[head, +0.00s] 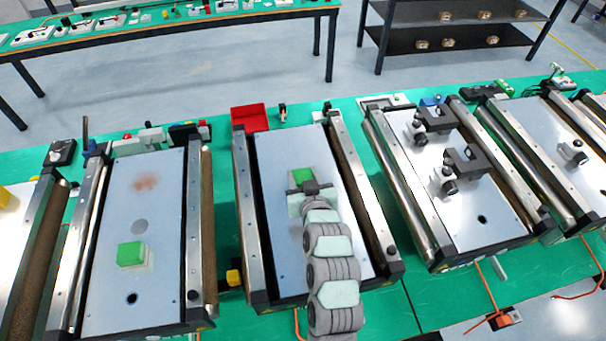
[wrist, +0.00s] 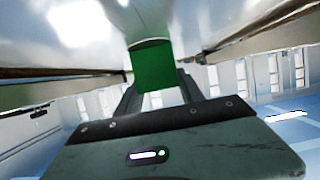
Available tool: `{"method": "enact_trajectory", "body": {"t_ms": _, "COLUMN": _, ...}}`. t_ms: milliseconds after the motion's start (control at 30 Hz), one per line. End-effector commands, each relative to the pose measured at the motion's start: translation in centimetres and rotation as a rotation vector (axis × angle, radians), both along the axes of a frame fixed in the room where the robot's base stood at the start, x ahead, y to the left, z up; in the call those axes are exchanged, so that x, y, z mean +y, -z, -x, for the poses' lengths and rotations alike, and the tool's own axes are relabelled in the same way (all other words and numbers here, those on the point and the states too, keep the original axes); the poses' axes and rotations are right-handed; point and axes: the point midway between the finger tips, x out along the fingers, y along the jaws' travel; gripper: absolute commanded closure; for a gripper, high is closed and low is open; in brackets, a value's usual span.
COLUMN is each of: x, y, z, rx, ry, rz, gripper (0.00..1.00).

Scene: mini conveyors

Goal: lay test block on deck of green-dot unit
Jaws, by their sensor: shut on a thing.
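A green block (head: 303,175) is held in my gripper (head: 304,189) above or on the pale deck (head: 275,150) of the middle conveyor unit. In the wrist view the green block (wrist: 153,66) sits between my two fingers (wrist: 160,95), close to the pale deck surface (wrist: 75,35). I cannot tell whether it touches the deck. A second block, green on top with a pale base (head: 131,254), rests on the deck of the left unit (head: 110,290). No green dot marking any unit can be made out.
The right unit (head: 490,235) holds dark clamp brackets (head: 465,160). A red bin (head: 250,117) stands behind the middle unit. Metal rails (head: 360,190) flank the middle deck.

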Motion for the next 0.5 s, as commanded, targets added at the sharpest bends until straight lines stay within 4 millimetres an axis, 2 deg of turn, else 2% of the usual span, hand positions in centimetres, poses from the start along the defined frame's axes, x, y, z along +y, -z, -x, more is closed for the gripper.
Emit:
{"method": "enact_trajectory", "body": {"t_ms": 300, "x": -0.02, "y": 0.30, "z": -0.02, "rx": -0.003, "ry": 0.001, "rz": 0.001, "gripper": 1.00}}
{"method": "enact_trajectory", "body": {"t_ms": 333, "x": -0.02, "y": 0.16, "z": -0.02, "rx": -0.003, "ry": 0.001, "rz": 0.001, "gripper": 0.52}}
{"method": "enact_trajectory", "body": {"t_ms": 500, "x": -0.03, "y": 0.14, "z": -0.02, "rx": -0.002, "ry": 0.001, "rz": 0.001, "gripper": 0.39}}
